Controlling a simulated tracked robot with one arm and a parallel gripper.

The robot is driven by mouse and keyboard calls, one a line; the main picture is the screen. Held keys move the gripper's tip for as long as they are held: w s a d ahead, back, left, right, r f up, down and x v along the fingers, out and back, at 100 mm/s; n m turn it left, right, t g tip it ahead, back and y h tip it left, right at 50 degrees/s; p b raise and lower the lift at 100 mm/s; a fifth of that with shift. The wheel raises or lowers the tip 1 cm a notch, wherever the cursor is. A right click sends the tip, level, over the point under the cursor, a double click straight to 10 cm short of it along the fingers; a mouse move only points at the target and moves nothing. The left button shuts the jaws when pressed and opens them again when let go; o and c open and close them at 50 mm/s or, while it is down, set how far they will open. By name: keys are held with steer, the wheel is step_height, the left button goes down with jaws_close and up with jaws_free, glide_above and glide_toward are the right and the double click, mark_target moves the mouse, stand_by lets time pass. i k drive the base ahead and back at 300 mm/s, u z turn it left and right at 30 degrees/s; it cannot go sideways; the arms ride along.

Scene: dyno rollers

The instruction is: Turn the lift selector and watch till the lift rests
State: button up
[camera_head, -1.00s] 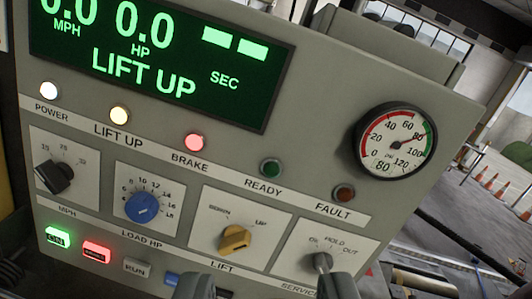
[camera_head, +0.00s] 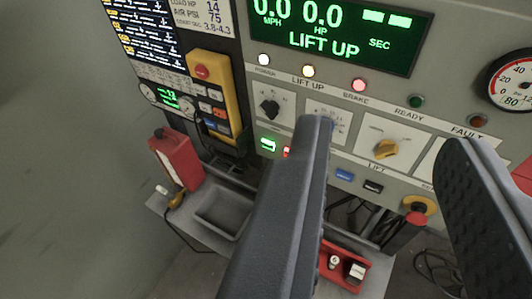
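The lift selector is a yellow knob (camera_head: 387,149) on a white plate marked LIFT on the grey console. Its pointer direction is too small to tell. My gripper (camera_head: 389,134) is open, its two dark fingers large in front of the console. In the picture the knob shows in the gap between the fingertips, with nothing seen held; I cannot tell the distance in depth. The green display (camera_head: 330,38) reads LIFT UP. The yellow LIFT UP lamp (camera_head: 308,71) and the red BRAKE lamp (camera_head: 358,85) are lit. The lift itself is not in view.
A black knob (camera_head: 270,108) sits left; my left finger partly hides the load dial (camera_head: 318,115). A gauge (camera_head: 514,82) is at right.

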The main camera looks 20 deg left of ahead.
mark_target(387, 149)
steer(key=z, duration=0.2)
steer(key=k, duration=0.85)
steer(key=u, duration=0.75)
steer(key=i, duration=1)
steer(key=z, duration=0.05)
